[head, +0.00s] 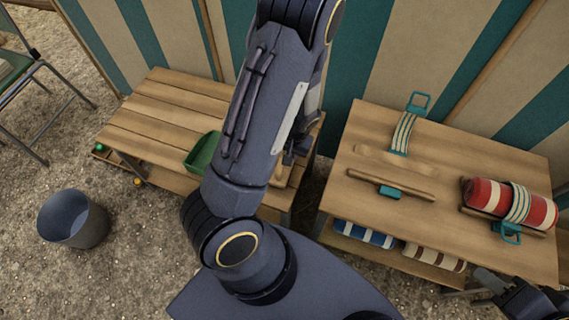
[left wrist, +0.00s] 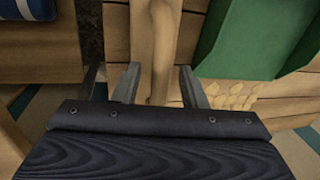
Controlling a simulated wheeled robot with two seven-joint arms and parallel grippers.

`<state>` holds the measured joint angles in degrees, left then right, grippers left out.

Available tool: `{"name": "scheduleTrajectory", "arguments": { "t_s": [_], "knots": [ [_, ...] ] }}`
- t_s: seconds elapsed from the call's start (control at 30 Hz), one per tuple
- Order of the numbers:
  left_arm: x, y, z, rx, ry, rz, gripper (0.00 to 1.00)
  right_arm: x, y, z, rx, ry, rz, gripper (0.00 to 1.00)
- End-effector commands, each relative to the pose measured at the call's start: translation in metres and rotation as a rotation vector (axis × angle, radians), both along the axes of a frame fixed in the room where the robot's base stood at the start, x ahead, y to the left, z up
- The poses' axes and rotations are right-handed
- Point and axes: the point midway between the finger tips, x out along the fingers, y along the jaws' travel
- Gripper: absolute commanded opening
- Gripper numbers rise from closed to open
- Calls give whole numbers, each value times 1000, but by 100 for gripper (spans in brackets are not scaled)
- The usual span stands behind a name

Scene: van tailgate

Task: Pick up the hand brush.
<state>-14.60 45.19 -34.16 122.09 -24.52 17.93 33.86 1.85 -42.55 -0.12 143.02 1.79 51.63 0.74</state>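In the left wrist view, a pale wooden handle (left wrist: 163,40), which looks like the hand brush's, runs between the fingers of my left gripper (left wrist: 159,86). The fingers are apart, with a gap on each side of the handle. The brush's bristles cannot be made out. In the head view my left arm hides the brush and most of the left gripper. My right gripper (head: 512,298) is at the lower right of the head view, by the right table's front edge; its fingers are too unclear to judge.
A green dustpan (head: 203,152) lies beside the handle on the slatted bench (head: 165,110); pale shavings (left wrist: 235,98) lie near it. The right table (head: 350,150) holds a red rolled blanket (head: 483,194) and strapped wooden pieces. A bucket (head: 73,220) stands on the gravel at left.

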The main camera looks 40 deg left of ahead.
Motion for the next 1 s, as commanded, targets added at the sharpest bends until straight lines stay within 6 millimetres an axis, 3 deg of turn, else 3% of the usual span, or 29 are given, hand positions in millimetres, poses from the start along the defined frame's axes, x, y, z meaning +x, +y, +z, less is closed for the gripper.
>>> {"name": "scheduleTrajectory", "arguments": {
  "t_s": [0.3, 0.6, 1.0],
  "knots": [
    [0, 1, -7, -1, -1, 1, 38, 0, 0, -2, 0, 0, 0, 36],
    [0, 1, -7, -1, -1, 1, 0, 0, 0, -2, 0, 0, 0, 36],
    [0, 1, -1, -1, -1, 1, 0, 0, 0, 0, 0, 0, 0, 36]
  ]
}}
